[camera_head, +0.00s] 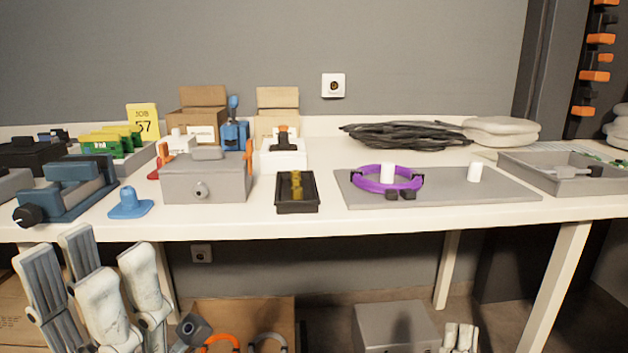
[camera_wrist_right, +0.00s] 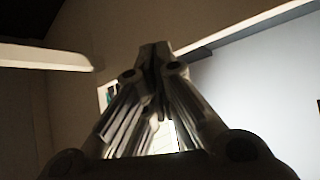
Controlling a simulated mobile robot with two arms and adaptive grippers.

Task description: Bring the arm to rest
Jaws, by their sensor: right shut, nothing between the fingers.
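My left gripper (camera_head: 92,262) shows large at the lower left of the head view, in front of the table edge. Its pale fingers point up and stand apart, with nothing between them. My right gripper (camera_head: 459,328) shows only in part at the bottom edge of the head view, below the tabletop. In the right wrist view its fingers (camera_wrist_right: 155,52) come together at the tips, shut and empty. The rest of the right arm is hidden from the head view.
The white table (camera_head: 300,225) carries a grey box (camera_head: 205,185), a black tray (camera_head: 297,205), a purple ring (camera_head: 366,184) on a grey mat (camera_head: 450,199), and a grey tray (camera_head: 560,187). Below stand a carton (camera_head: 255,312) and a grey box (camera_head: 395,322).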

